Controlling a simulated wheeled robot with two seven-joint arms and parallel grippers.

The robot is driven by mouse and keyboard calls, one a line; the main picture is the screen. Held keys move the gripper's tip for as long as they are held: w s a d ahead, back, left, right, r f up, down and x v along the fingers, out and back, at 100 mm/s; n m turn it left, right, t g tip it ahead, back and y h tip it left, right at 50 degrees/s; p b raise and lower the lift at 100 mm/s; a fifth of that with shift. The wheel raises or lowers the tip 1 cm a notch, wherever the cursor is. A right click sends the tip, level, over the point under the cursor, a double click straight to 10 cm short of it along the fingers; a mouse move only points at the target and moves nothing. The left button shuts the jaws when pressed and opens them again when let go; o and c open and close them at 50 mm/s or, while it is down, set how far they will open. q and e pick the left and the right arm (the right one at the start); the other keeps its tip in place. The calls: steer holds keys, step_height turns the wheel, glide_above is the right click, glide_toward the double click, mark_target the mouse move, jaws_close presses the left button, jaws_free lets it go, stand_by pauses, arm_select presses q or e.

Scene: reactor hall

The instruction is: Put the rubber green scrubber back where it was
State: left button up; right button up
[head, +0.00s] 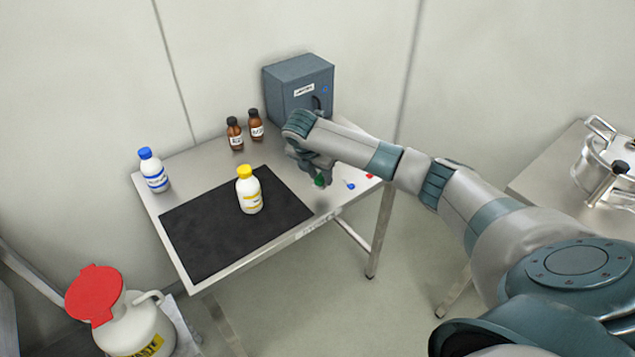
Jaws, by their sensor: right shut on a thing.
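The green scrubber (320,181) shows as a small dark green piece below my right gripper (317,174), near the right end of the steel table. My right gripper points down and is shut on it; the fingers and wrist hide most of it. I cannot tell whether the scrubber touches the table top. My left gripper is not in view.
The table (187,158) bears a black mat (200,235) with a yellow-capped bottle (249,192), a blue-capped bottle (153,171), brown bottles (235,134) and a grey box (290,88). Small blue (350,185) and red (368,175) pieces lie right of the gripper. A red-lidded waste can (135,325) stands front left.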

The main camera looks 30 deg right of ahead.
mark_target(317, 185)
steer(key=shift+w+a+f, duration=0.2)
steer(key=shift+w+f, duration=0.1)
steer(key=shift+w, duration=0.15)
steer(key=shift+s+f+p, duration=0.1)
steer(key=shift+f+p, duration=0.65)
steer(key=shift+f, duration=1.25)
steer(key=shift+f, duration=0.15)
steer(key=o, duration=1)
steer(key=b+v, duration=0.2)
steer(key=v, duration=1)
steer(key=shift+r, duration=0.2)
